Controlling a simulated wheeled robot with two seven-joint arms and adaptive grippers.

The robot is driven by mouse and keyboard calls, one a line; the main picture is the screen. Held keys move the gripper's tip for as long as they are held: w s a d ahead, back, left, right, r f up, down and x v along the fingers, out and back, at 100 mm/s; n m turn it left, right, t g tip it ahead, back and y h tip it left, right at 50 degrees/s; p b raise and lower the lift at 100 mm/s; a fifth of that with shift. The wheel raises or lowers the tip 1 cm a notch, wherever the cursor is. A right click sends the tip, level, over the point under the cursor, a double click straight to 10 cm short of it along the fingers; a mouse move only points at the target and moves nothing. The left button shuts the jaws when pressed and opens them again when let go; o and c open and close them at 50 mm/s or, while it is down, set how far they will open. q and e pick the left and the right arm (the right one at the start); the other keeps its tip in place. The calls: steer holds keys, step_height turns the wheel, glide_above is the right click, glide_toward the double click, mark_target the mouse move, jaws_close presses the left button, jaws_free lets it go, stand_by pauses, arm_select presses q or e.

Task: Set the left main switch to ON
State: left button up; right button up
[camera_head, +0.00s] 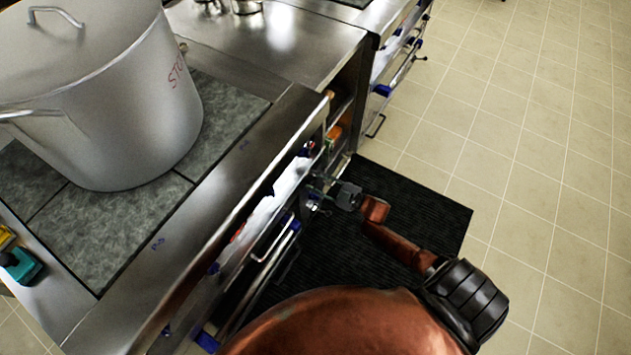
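The front panel of the steel stove (262,222) runs diagonally through the middle of the head view, seen steeply from above. Small red and blue parts show along it, but they are too small and foreshortened for me to pick out the left main switch or read its position. My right gripper (318,192) is at the far part of this panel, close to its face. I cannot tell whether it touches anything, and its fingers are too small and dark to show whether they are open. My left gripper is not in view.
A large lidded steel stockpot (120,110) stands on the grey cooktop (105,235). Handle bars (270,243) stick out from the stove front. A black ribbed mat (430,215) lies on the tiled floor (540,150), which is clear to the right. Teal and yellow items (22,266) sit at the left edge.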

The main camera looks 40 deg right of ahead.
steer(key=shift+o, duration=1)
steer(key=shift+a, duration=0.1)
steer(key=v, duration=1.2)
steer(key=shift+f, duration=0.15)
